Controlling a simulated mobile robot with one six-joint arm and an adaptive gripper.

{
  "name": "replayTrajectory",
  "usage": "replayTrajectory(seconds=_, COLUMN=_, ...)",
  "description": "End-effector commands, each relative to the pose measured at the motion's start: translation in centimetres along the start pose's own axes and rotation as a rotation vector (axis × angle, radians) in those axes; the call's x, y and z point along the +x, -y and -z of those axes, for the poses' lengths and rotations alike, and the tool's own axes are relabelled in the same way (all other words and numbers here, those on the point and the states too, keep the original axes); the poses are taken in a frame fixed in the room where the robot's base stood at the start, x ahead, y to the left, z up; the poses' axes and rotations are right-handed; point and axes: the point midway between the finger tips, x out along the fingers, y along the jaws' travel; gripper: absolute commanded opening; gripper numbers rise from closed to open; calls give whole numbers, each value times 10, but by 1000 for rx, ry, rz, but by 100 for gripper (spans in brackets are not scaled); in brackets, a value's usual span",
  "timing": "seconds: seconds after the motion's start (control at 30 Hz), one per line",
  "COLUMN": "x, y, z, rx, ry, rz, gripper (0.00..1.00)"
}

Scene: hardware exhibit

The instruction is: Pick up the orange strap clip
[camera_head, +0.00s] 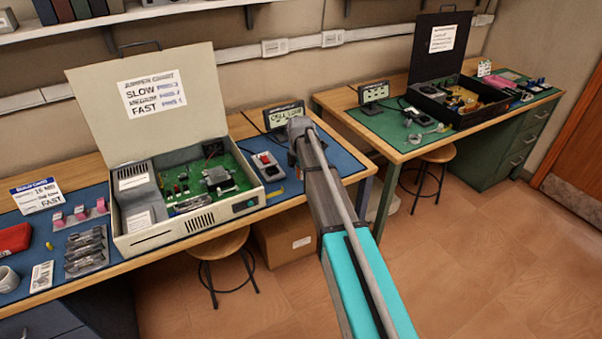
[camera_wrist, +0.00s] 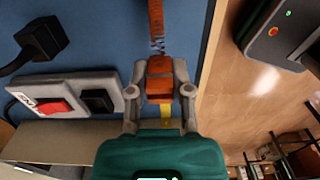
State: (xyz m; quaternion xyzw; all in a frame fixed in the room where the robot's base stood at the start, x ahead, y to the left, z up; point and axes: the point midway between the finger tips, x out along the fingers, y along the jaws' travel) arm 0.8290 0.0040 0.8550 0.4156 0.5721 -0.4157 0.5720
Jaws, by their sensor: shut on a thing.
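The orange strap clip (camera_wrist: 160,82) is between the two fingers of my gripper (camera_wrist: 160,68) in the wrist view. The gripper is shut on it. A narrower orange-brown band (camera_wrist: 156,20) runs from just beyond the fingertips to the top edge of that view. They are over the blue mat, close to the bench's wooden edge.
A power strip (camera_wrist: 65,98) with a red switch and a black plug (camera_wrist: 40,42) lie left of my gripper. An open grey computer case (camera_head: 190,222) stands on the left bench. A small display (camera_head: 284,115) is behind my gripper. Stools (camera_head: 222,243) stand below.

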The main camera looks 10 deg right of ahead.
Motion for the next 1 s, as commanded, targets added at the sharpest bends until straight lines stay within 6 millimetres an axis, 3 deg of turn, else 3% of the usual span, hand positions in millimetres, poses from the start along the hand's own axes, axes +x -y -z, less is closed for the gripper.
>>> replayTrajectory(seconds=0.03, x=-12, y=7, z=2, rx=0, ry=0, rz=0, gripper=7)
replayTrajectory(seconds=0.5, x=-66, y=52, z=13, rx=0, ry=0, rz=0, gripper=7)
replayTrajectory(seconds=0.7, x=-82, y=95, z=24, rx=0, ry=0, rz=0, gripper=7)
replayTrajectory(seconds=1.0, x=-96, y=129, z=32, rx=-1, ry=0, rz=0, gripper=7)
